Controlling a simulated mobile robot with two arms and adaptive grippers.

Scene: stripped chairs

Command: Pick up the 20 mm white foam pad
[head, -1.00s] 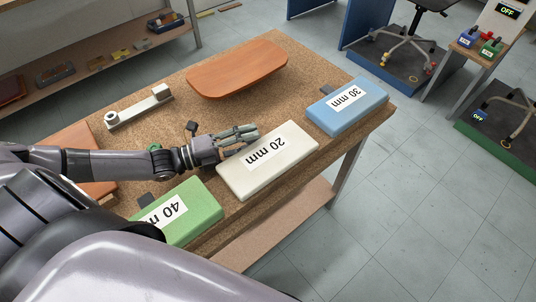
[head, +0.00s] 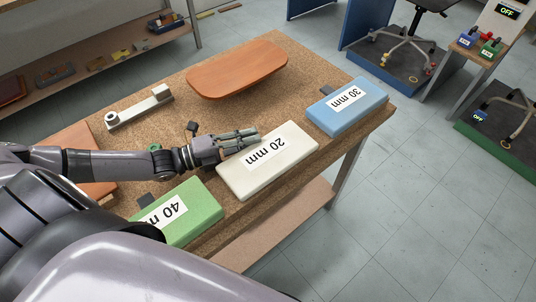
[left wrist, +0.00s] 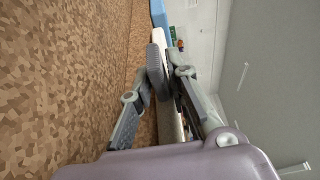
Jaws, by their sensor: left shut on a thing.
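The white foam pad labelled "20 mm" (head: 285,165) lies flat near the front edge of the cork-topped table, between the green and blue pads. My left gripper (head: 248,138) is at the pad's far long side, fingers low along that edge. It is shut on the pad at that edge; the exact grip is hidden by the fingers. In the left wrist view the fingers (left wrist: 162,72) are close together, with a pale strip of the pad (left wrist: 157,36) beyond them. My right gripper is not in view.
A blue "30 mm" pad (head: 345,108) lies to the right and a green "40 mm" pad (head: 190,212) to the left. A brown rounded board (head: 237,70) and a pale bracket (head: 138,108) lie farther back. The cork tabletop (head: 200,112) is bare between them.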

